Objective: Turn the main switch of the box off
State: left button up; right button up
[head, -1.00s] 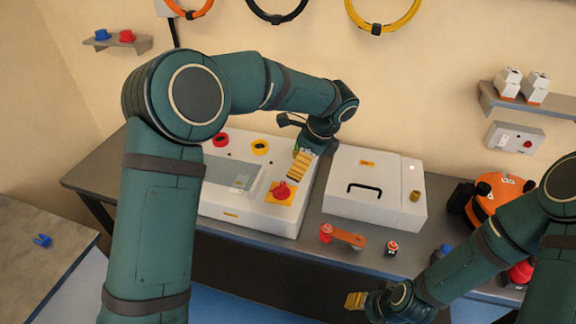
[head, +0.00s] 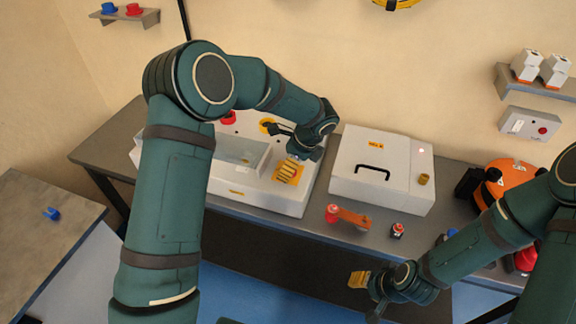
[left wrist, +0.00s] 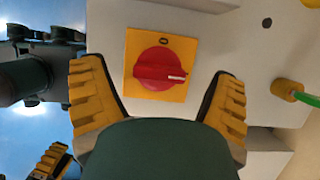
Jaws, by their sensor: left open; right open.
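The main switch (left wrist: 158,68) is a red rotary knob on a yellow square plate (left wrist: 184,48). Its white mark points right in the left wrist view, and a dark "0"-like mark shows at the plate's top edge. The plate is on the light grey box (head: 262,201) on the bench. My left gripper (head: 288,171) is open above the plate, its yellow fingers on either side of the knob in the left wrist view. I cannot tell how far the fingers are from the knob. In the head view the gripper hides the knob. My right gripper (head: 360,280) is open and empty before the bench.
A second light grey box (head: 385,170) with a black handle stands right of the first. A red-and-orange tool (head: 350,217) and a small red-topped part (head: 397,230) lie in front of it. An orange case (head: 510,183) is at the right. Shelves hang on the wall.

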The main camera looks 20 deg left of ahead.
pick_arm(q)
jog(key=shift+a+f, duration=0.2)
jog(key=shift+f, duration=0.3)
jog(key=c, duration=1.2)
